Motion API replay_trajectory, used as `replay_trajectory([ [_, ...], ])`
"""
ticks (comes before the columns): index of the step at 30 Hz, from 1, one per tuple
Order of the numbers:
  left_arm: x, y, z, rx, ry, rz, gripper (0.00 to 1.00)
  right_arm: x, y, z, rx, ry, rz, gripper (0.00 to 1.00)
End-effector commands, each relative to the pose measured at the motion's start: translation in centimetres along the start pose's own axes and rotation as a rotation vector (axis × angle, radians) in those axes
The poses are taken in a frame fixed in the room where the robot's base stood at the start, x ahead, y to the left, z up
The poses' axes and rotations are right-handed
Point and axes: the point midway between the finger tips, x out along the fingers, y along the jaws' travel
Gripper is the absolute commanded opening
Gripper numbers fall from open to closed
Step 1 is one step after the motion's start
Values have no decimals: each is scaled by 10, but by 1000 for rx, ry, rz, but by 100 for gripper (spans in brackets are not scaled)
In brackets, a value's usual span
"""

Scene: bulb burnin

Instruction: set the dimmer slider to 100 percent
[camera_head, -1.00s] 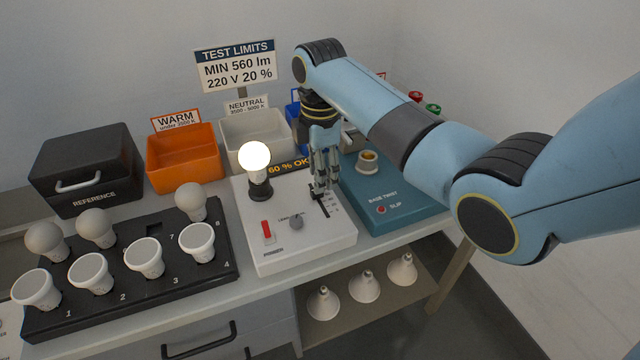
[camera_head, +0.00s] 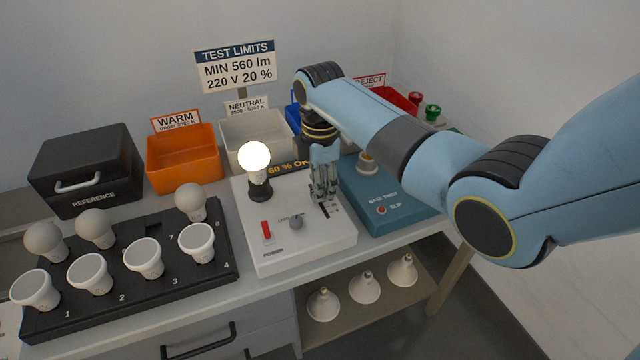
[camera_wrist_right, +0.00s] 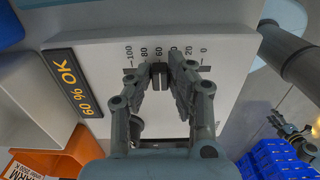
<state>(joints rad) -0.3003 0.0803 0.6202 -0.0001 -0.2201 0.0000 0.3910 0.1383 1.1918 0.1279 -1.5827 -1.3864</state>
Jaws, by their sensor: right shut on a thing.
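The dimmer slider's dark knob (camera_wrist_right: 159,72) stands near the 60 mark of a printed scale running from 0 to 100 in the right wrist view. My right gripper (camera_wrist_right: 158,78) is shut on this knob, with a finger on each side. In the head view the right gripper (camera_head: 323,194) points down over the slider slot on the white test panel (camera_head: 300,247), and its fingers hide the knob. The display (camera_wrist_right: 79,84) beside the scale reads 60 % OK.
A lit bulb (camera_head: 255,157) stands in a black socket left of the gripper. A red switch (camera_head: 266,230) and a grey knob (camera_head: 296,222) sit in front. The teal base twist unit (camera_head: 385,212) is close on the right. A black bulb rack (camera_head: 225,262) lies left.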

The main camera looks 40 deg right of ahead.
Motion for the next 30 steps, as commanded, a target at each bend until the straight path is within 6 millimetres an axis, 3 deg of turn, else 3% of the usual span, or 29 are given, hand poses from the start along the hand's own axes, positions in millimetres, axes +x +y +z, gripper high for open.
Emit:
replay_trajectory([
  [7,0,1,0,0,1,1,40,0,1,0,0,0,1,0],
  [15,18,2,2,0,0,1,40,2,34,0,2,0,1,0],
  [24,17,3,2,-1,-1,2,40,-2,38,0,1,0,7,0],
  [25,17,3,2,-1,-1,2,40,-2,39,0,1,0,7,19],
  [30,17,3,2,-1,-1,1,40,-1,38,0,1,0,6,40],
])
